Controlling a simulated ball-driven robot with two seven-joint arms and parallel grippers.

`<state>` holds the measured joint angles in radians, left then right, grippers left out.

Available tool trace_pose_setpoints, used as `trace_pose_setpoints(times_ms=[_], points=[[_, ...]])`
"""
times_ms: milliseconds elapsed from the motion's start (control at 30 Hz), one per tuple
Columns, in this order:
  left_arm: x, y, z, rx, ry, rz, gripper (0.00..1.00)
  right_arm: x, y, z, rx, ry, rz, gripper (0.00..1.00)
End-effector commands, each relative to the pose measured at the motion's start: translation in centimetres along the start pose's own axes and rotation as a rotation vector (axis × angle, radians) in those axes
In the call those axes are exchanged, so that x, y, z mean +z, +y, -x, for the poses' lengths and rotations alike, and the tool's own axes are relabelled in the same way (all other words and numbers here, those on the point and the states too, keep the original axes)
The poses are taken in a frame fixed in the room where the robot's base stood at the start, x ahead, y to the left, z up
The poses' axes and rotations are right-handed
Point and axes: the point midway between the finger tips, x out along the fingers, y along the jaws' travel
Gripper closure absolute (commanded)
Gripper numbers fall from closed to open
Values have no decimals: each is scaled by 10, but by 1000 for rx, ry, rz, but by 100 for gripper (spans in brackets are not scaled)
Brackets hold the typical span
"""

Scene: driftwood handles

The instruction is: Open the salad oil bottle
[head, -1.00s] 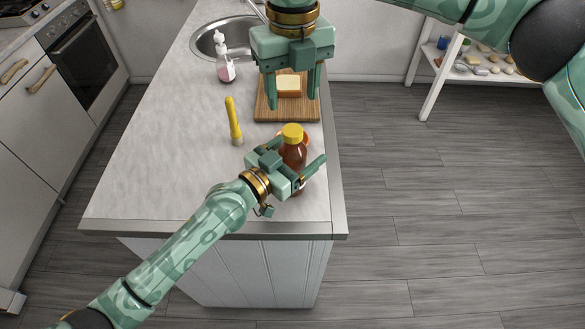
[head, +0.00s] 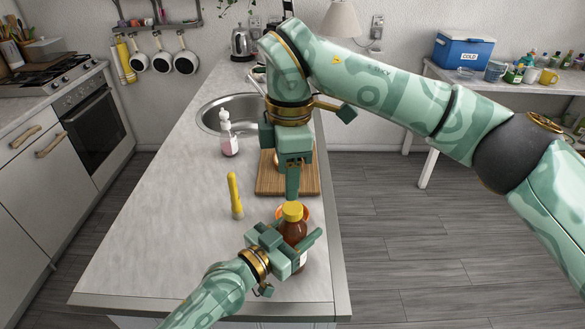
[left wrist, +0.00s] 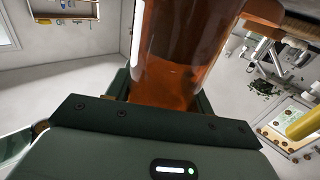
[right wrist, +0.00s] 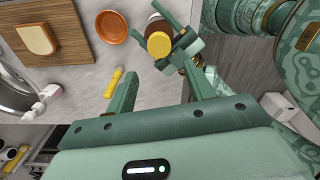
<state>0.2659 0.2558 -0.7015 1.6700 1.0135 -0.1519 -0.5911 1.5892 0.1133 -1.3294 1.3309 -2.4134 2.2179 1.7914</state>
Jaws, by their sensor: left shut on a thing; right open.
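The salad oil bottle (head: 294,232) is brown with a yellow cap (head: 292,211) and stands upright near the counter's right edge. My left gripper (head: 298,245) is shut around its body; in the left wrist view the amber bottle (left wrist: 178,55) fills the space between the fingers. The cap is on the bottle and also shows in the right wrist view (right wrist: 159,45). My right gripper (head: 292,180) is open and empty, pointing down above and just behind the cap. In the right wrist view its fingers (right wrist: 165,92) are spread apart, with the bottle beyond them.
A wooden board (head: 270,186) with bread (right wrist: 35,38) lies behind the bottle. An orange dish (right wrist: 111,26) is beside the bottle. The counter's front left is clear.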

Motion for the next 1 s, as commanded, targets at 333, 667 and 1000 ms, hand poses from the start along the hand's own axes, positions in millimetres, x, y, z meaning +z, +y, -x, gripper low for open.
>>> trace_pose_setpoints(times_ms=[333, 667, 1000], points=[[0, 0, 0, 0, -1, 0, 88, 8, 1, 5, 19, -31, -856, 47], [0, 0, 0, 0, -1, 0, 88, 9, 0, -21, 14, -34, -992, 47], [0, 0, 0, 0, -1, 0, 88, 11, 0, -69, 16, -33, -990, 47]])
